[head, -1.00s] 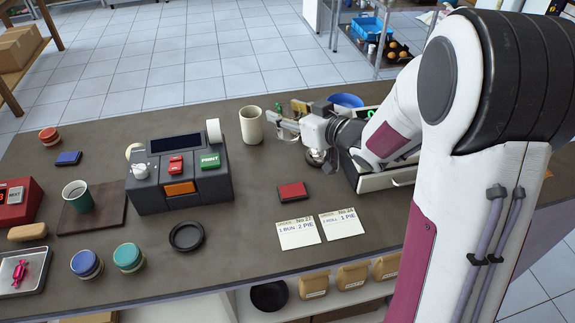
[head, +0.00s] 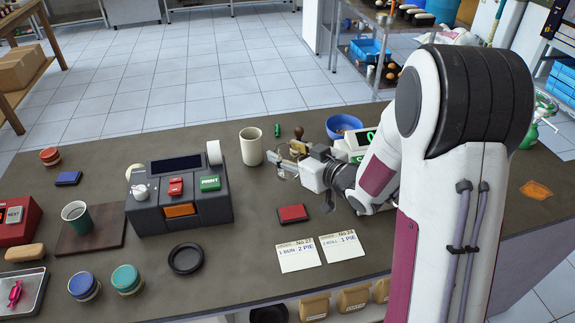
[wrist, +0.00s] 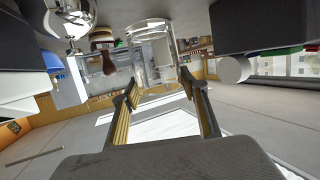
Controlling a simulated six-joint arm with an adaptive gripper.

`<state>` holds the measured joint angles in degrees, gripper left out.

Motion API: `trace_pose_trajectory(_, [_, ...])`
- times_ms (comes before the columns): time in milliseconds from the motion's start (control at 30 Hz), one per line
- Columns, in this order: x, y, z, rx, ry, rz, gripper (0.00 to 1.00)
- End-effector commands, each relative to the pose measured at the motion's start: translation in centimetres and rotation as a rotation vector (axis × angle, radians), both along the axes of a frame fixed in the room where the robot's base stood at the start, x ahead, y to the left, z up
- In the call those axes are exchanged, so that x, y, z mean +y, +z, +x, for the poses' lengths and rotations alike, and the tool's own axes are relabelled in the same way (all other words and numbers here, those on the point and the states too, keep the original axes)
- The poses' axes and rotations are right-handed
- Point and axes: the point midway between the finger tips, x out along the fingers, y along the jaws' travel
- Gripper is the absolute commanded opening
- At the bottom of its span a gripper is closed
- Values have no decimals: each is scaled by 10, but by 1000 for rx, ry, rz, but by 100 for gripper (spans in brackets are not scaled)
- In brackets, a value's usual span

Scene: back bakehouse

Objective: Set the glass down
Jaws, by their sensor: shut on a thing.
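My gripper (head: 282,162) is over the counter (head: 225,262), just right of the cream mug (head: 251,146). In the wrist view its two fingers (wrist: 158,88) are shut on a clear, see-through glass (wrist: 150,45). The glass reaches out beyond the fingertips and looks empty. In the head view the glass is hard to make out against the counter at the fingers. I cannot tell how far its base is from the counter.
A wooden-handled stamp (head: 299,133), a green item (head: 277,131) and a blue bowl (head: 343,125) stand behind the gripper. A label printer (head: 180,212) is left. A red ink pad (head: 292,213) and order tickets (head: 297,256) lie in front. Bare counter lies between printer and ink pad.

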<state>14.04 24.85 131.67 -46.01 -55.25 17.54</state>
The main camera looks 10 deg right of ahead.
Motion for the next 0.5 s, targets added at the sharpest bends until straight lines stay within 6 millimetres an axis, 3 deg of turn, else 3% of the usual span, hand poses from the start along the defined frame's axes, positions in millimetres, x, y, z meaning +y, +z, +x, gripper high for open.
trace_pose_trajectory(500, [0,-6,0,-1,1,2,15])
